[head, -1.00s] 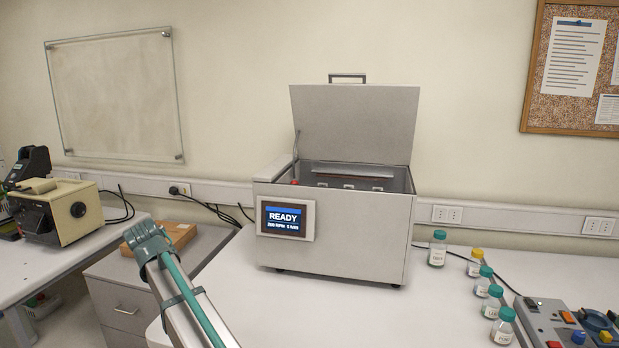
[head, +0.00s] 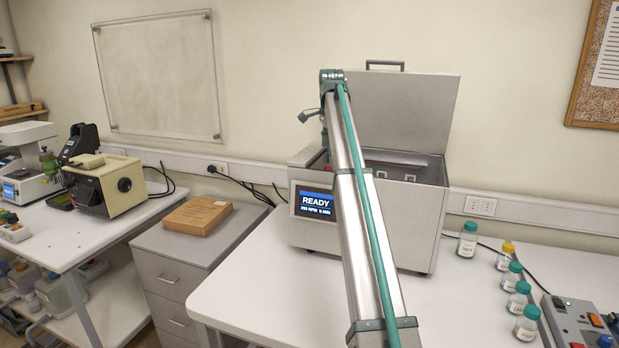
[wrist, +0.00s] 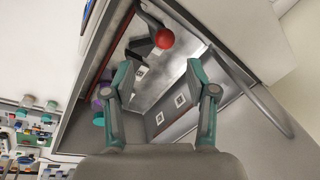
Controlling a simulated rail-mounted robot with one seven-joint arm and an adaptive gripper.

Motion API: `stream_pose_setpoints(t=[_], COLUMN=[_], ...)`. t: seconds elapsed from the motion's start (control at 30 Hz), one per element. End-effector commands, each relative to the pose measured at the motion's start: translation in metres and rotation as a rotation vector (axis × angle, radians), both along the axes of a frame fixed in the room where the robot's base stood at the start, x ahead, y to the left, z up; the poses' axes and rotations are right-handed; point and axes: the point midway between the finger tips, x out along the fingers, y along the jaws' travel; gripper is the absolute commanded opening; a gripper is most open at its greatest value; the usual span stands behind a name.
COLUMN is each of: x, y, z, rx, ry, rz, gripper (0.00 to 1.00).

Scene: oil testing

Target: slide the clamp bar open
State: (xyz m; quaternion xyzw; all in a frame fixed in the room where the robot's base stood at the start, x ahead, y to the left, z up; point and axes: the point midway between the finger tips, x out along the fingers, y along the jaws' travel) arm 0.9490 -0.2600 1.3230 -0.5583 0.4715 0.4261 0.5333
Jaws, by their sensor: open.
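The grey box machine (head: 385,232) stands on the bench with its lid (head: 410,105) raised and its display (head: 316,203) reading READY. In the wrist view, a red ball knob (wrist: 165,38) sits on a dark bent lever inside the box, beyond my fingertips. I cannot tell clearly which part is the clamp bar. My gripper (wrist: 158,75) is open and empty, its two fingers apart over the box opening, with the knob ahead of the gap and not touched. In the head view my own arm hides the gripper and part of the interior.
Several capped bottles (head: 467,240) stand right of the machine, near a control box (head: 580,322). A wooden block (head: 198,215) lies on the drawer unit at left. In the wrist view, white marker squares (wrist: 180,100) show inside the box, and a pale rod (wrist: 262,98) runs along the right.

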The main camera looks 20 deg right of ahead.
Motion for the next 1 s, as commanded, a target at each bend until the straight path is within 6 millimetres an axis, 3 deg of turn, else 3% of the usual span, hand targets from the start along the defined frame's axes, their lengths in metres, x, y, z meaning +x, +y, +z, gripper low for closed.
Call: stream_pose_setpoints(t=[0.1,0.27,0.7,1.0], x=[0.004,0.004,0.017,0.023], y=[-0.017,-0.019,-0.019,-0.020], z=[0.003,-0.004,-0.072,-0.099], rx=[0.056,0.073,0.069,0.069], ry=[-0.001,-0.001,0.000,-0.002], rz=[-0.074,-0.094,-0.092,-0.091], gripper=[0.57,0.57,0.57,0.57])
